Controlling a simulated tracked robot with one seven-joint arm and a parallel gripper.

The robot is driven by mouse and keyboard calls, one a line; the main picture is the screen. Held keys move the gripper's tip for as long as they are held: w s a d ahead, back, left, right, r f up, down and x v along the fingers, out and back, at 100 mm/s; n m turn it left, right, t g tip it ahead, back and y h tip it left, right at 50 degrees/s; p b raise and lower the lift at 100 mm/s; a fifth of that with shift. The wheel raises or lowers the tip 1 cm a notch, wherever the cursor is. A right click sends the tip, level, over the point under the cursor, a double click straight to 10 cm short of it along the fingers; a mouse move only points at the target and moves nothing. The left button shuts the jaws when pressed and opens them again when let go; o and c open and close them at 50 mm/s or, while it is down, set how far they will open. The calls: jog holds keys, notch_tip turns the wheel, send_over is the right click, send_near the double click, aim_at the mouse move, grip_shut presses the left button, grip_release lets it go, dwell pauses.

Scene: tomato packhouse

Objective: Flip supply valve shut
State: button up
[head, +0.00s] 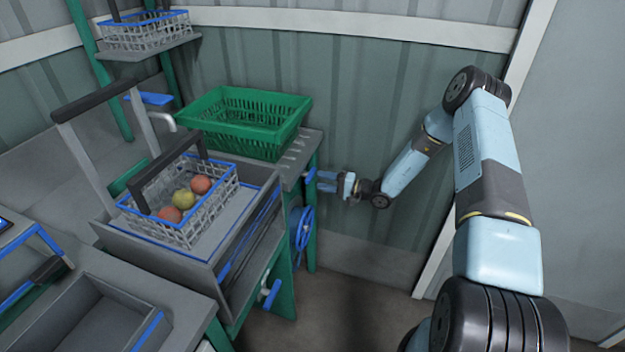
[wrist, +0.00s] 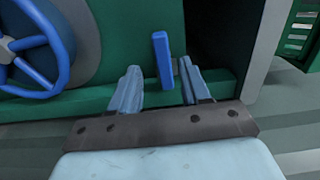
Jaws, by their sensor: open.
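My gripper (head: 322,182) is at the right side of the grey and green bench, its fingers pointing left at the bench's green leg. In the wrist view my gripper (wrist: 158,82) is open and empty. A blue lever (wrist: 162,58), which looks like the supply valve's handle, stands upright and slightly tilted between and beyond the two fingertips. The right fingertip is closer to it than the left; I cannot tell whether they touch. In the head view the lever (head: 311,174) shows small just left of the fingers. Its valve body is mostly hidden.
A blue spoked wheel (wrist: 38,48) is left of the lever; a blue wheel or reel (head: 302,236) shows below my gripper. A green crate (head: 250,148) sits on the bench above. A wire basket (head: 215,215) holds tomatoes. Another blue handle (head: 270,294) sticks out lower. Floor to the right is clear.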

jog(key=v, duration=0.7)
dwell(0.3)
jog(key=s+r+n+g+h, duration=0.25)
jog(key=s+r, duration=0.25)
jog(key=r, duration=0.4)
jog(key=s+r+n+g+h, duration=0.25)
jog(key=s+r, duration=0.25)
jog(key=r, duration=0.5)
jog(key=s+r+n+g+h, duration=0.1)
jog(key=s+r+g+h, duration=0.3)
jog(key=r, duration=0.5)
jog(key=s+d+r+m+t+h, duration=0.1)
jog(key=s+d+r+t+h, duration=0.3)
jog(key=s+r, duration=0.5)
jog(key=s+d+r+m+t+h, duration=0.1)
jog(key=s+d+r+t+h, duration=0.3)
jog(key=s, duration=1.2)
jog(key=d+r, duration=0.3)
jog(key=r, duration=0.2)
jog(key=shift+s+d, duration=0.35)
